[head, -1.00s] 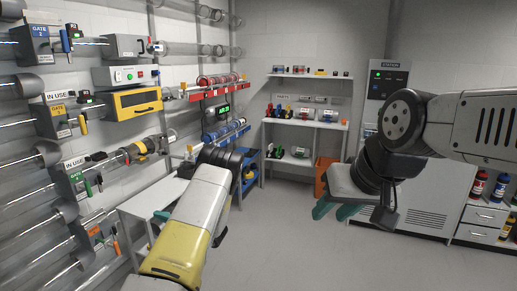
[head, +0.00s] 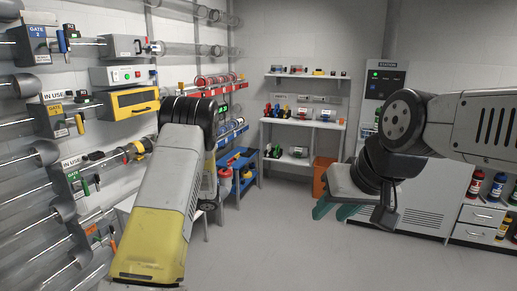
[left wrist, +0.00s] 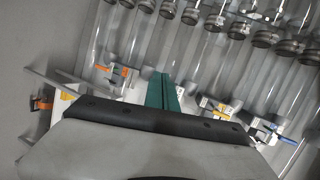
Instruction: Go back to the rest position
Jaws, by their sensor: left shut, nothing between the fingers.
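My left arm (head: 165,190) comes up from the lower left in the head view, with its yellow and white forearm casing. It hides my left gripper there. In the left wrist view my left gripper (left wrist: 163,92) shows its green fingers pressed together, shut and empty, in front of clear tubes. My right gripper (head: 335,211) hangs at the right of the head view below the black wrist joint. Its green fingers stand apart with nothing seen between them, over the open floor.
Clear tubes with gate boxes (head: 45,120) and a yellow-fronted box (head: 132,102) line the left wall. Blue shelving (head: 240,165) stands behind my left arm. White shelves (head: 302,132) and an orange bin (head: 322,175) stand at the back. A station cabinet (head: 385,80) is behind my right arm. The middle floor is clear.

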